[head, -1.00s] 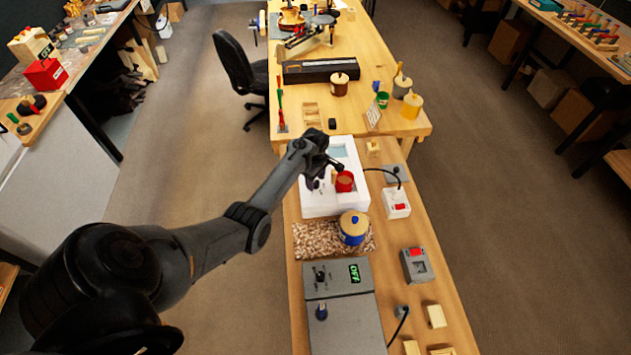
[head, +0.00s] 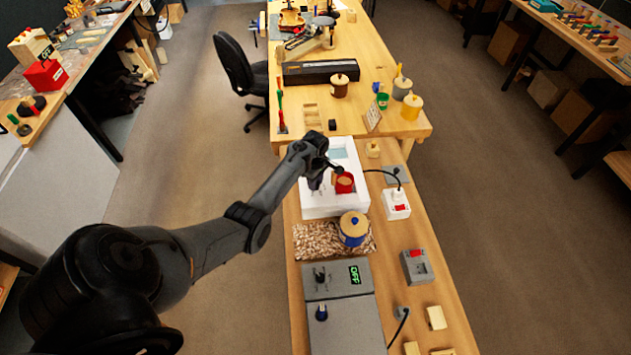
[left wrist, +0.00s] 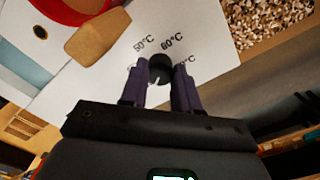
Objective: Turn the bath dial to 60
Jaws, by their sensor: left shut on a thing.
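The white bath (head: 349,204) stands on the narrow bench and holds a red pot (head: 344,185). My left gripper (head: 326,178) is at the bath's left side, low over its top. In the left wrist view the black bath dial (left wrist: 160,67) sits between the two fingertips, and the gripper is shut on it. The white panel (left wrist: 118,62) around it carries the marks 50°C and 60°C; another mark to the right is partly hidden by a finger. A small pale line shows at the dial's lower edge. My right gripper is not in view.
A blue pot with a tan lid (head: 353,228) stands on wood chips (head: 312,240) near the bath. A grey box (head: 345,325) with a display reading OFF is closer. A white switch box (head: 397,205) and its black cable lie right of the bath.

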